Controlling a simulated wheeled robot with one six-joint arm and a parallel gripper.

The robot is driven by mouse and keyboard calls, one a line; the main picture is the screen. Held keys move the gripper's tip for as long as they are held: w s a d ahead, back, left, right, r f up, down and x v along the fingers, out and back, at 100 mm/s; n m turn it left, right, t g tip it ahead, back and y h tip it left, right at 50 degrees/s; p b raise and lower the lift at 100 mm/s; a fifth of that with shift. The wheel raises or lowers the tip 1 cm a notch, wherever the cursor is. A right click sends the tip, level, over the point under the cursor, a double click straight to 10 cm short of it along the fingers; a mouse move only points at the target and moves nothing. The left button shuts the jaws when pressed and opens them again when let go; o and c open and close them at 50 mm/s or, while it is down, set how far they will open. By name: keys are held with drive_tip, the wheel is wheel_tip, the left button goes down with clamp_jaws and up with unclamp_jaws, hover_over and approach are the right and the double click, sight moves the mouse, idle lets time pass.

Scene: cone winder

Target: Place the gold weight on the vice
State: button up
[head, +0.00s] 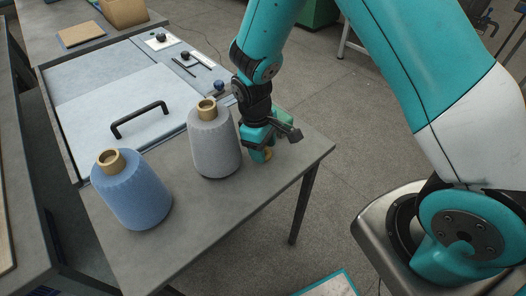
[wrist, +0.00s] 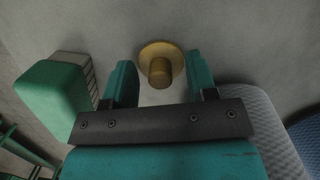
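The gold weight (wrist: 158,66), a round brass-coloured piece with a knob, stands on the grey table in the wrist view. My gripper (wrist: 161,72) is open around it, with one finger on each side and gaps between fingers and weight. In the head view, my gripper (head: 262,154) points down near the table's right edge, and a bit of the gold weight (head: 268,153) shows at its fingertips. I cannot clearly identify a vice. A green block with a ribbed grey side (wrist: 55,98) stands left of my gripper in the wrist view.
A grey yarn cone (head: 214,145) stands close left of my gripper, and a blue yarn cone (head: 132,193) stands nearer the front left. A panel with a black handle (head: 139,119) lies behind them. The table (head: 215,215) is clear in front of the grey cone.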

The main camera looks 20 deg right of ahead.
clamp_jaws()
drive_tip(key=shift+r, duration=0.1)
